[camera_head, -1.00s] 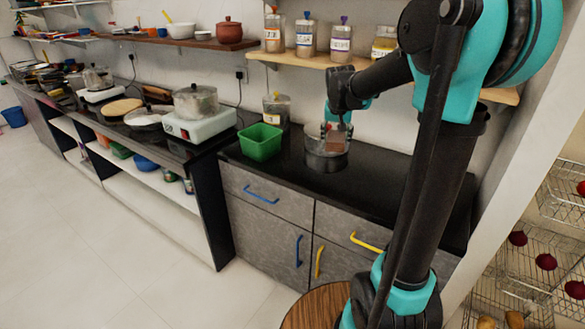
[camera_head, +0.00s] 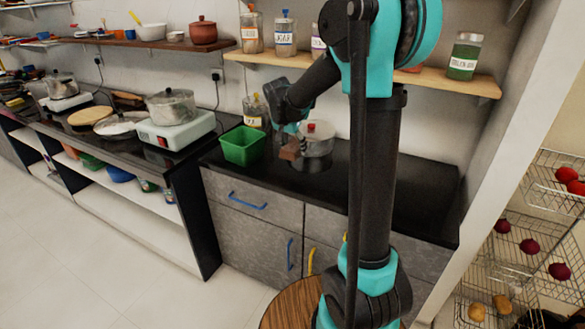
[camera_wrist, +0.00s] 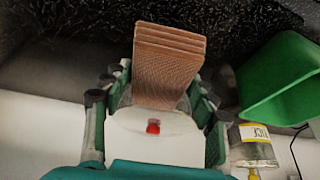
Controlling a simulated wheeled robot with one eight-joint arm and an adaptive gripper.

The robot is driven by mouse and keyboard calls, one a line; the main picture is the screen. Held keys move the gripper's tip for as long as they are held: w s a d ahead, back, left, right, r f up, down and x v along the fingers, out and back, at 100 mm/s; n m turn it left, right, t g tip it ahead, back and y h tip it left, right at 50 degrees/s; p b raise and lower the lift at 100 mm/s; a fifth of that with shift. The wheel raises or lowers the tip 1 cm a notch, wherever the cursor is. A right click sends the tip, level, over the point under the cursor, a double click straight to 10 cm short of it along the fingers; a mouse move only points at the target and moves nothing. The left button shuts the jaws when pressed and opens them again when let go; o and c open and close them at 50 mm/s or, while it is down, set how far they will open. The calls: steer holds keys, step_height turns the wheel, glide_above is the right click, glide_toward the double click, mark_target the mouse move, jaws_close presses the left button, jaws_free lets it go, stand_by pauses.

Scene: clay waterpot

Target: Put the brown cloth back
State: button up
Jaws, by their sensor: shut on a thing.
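The brown cloth (camera_wrist: 168,62) is a folded, layered block in the wrist view. My gripper (camera_wrist: 155,98) is shut on it, with a finger on either side. In the head view the cloth (camera_head: 290,150) hangs below my gripper (camera_head: 288,133), above the black counter. It is just left of a metal pot (camera_head: 318,142) with a red-knobbed lid and right of the green basket (camera_head: 242,146). I cannot tell whether the cloth touches the pot or counter.
The green basket also shows at the right of the wrist view (camera_wrist: 280,80), near a labelled jar (camera_wrist: 252,150). A shelf (camera_head: 440,80) with jars runs above. The black counter (camera_head: 420,195) is clear at right. A stove and pots stand left.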

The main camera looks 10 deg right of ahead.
mark_target(289, 152)
step_height(289, 152, down, 9)
stand_by(0.4)
steer(key=o, duration=1.1)
steer(key=shift+f, duration=0.1)
steer(key=v, duration=1.2)
steer(key=shift+w+d, duration=0.1)
steer(key=shift+s+d, duration=0.15)
steer(key=shift+s, duration=0.2)
steer(key=s+d+f+n+y, duration=0.1)
steer(key=s+d+f+n, duration=0.1)
steer(key=s, duration=0.6)
steer(key=s+d+f+n+y, duration=0.1)
steer(key=s+d+f+n, duration=0.1)
steer(key=s+f, duration=0.3)
steer(key=s+d+f+n, duration=0.2)
steer(key=s+f+n, duration=0.1)
steer(key=s, duration=0.9)
steer(key=shift+s+d+f+y, duration=0.35)
steer(key=shift+f+y, duration=0.05)
steer(key=shift+f, duration=0.3)
